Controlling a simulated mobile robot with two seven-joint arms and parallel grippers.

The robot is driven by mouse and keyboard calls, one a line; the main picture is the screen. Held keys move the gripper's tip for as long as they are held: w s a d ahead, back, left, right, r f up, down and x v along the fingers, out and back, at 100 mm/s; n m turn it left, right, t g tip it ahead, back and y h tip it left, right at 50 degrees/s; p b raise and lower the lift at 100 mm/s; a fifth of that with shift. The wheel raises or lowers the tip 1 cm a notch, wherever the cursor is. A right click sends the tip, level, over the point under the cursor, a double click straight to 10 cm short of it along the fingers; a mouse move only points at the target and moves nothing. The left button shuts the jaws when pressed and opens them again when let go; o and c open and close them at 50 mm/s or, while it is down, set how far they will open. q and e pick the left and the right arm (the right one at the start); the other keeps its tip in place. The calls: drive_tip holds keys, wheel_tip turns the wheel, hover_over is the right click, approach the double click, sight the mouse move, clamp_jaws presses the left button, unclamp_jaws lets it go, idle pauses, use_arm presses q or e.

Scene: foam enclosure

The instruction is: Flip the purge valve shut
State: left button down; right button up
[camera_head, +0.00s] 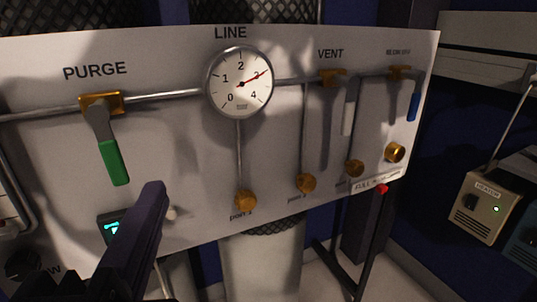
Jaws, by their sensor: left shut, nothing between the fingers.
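The purge valve (101,104) is a brass body on the horizontal pipe at the left of the white panel, under the word PURGE. Its lever, with a green grip (112,162), hangs down and slightly right, across the pipe line. My left gripper (153,192) is a dark shape rising from the bottom left. It is shut and empty, with its tip below and right of the green grip and apart from it in the picture. My right gripper is out of view.
A round LINE gauge (239,82) sits right of the valve, its needle near 3. The vent valve (333,78) and another valve (400,72) are further right. Brass ports (246,201) line the lower panel. A heater box (485,206) stands at far right.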

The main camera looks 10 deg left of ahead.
sight(120, 175)
use_arm(q)
drive_tip(key=w+a+p, duration=0.1)
drive_tip(key=w+a, duration=0.4)
drive_tip(key=shift+w+a, duration=0.15)
drive_tip(key=shift+w, duration=0.05)
idle(0.4)
drive_tip(key=shift+s+a+r+m+p, duration=0.15)
drive_tip(key=shift+s+a+m+p, duration=0.25)
drive_tip(key=shift+p, duration=0.25)
drive_tip(key=shift+w+f, duration=0.1)
drive_tip(key=shift+f, duration=0.1)
